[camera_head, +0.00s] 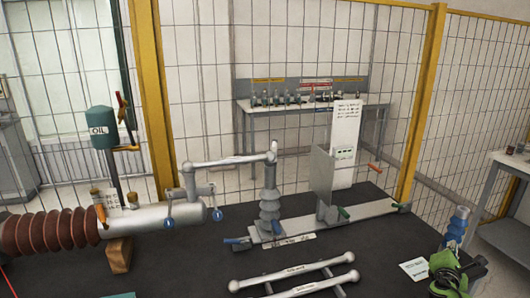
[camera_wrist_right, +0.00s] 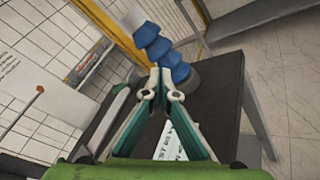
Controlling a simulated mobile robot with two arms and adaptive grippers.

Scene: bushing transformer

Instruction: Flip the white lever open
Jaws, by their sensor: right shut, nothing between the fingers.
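No part is plainly marked as the white lever. A pale grey-white arm (camera_head: 230,160) with rounded ends bridges from the grey cylinder (camera_head: 150,222) to the top of a grey ribbed insulator (camera_head: 270,210); I cannot tell if it is the lever. My right gripper (camera_head: 458,276), green and dark, is low at the right, over the dark table's right end. In the right wrist view its fingertips (camera_wrist_right: 165,90) are together with nothing between them. A blue ribbed insulator (camera_head: 456,226) stands just beyond; it also shows in the wrist view (camera_wrist_right: 160,46). My left gripper is out of view.
The dark table (camera_head: 385,245) carries a brown ribbed bushing (camera_head: 50,232), a tall white panel (camera_head: 345,143) and two pale bars (camera_head: 310,285) near the front. A white card (camera_head: 414,269) lies left of my gripper. Yellow-framed mesh fencing (camera_head: 419,100) stands behind.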

